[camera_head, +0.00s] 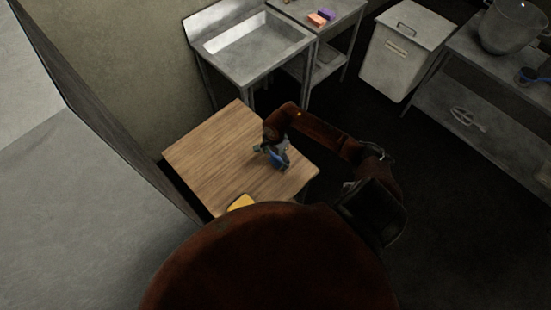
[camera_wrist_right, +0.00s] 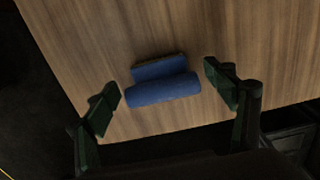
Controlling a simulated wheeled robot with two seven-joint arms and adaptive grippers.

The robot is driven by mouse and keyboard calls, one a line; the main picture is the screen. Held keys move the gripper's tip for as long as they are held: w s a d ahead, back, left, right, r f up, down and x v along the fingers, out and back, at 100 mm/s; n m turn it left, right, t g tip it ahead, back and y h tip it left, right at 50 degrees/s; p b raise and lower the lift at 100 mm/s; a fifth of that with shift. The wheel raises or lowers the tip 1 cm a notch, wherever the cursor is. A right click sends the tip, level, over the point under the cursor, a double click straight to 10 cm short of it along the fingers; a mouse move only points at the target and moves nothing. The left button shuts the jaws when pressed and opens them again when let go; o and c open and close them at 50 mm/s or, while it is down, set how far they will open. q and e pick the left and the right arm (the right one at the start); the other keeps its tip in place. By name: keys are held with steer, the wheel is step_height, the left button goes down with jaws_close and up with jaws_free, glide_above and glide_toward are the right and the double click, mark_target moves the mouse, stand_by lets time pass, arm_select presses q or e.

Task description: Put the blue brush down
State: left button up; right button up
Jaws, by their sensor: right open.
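The blue brush (camera_wrist_right: 165,90) lies on the wooden tabletop (camera_wrist_right: 210,35) near its edge, seen from above in the right wrist view. My right gripper (camera_wrist_right: 163,90) is open, with one finger on each side of the brush and a gap to both. In the head view the brush (camera_head: 278,159) shows under my right gripper (camera_head: 273,154), partly hidden by it, over the right part of the wooden table (camera_head: 215,150). My left gripper is not in view.
A yellow item (camera_head: 241,202) lies at the table's near edge. A metal sink (camera_head: 250,45) stands behind the table, with orange and purple blocks (camera_head: 321,17) beside it. A white bin (camera_head: 400,55) and a metal shelf (camera_head: 480,110) stand right. Dark floor between is clear.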

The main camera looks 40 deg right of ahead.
mark_target(276, 158)
steer(key=shift+r, duration=0.1)
steer(key=shift+r, duration=0.25)
step_height(276, 158, up, 12)
steer(key=b, duration=0.1)
steer(key=shift+f+b, duration=0.2)
steer(key=shift+b, duration=0.15)
steer(key=shift+s, duration=0.1)
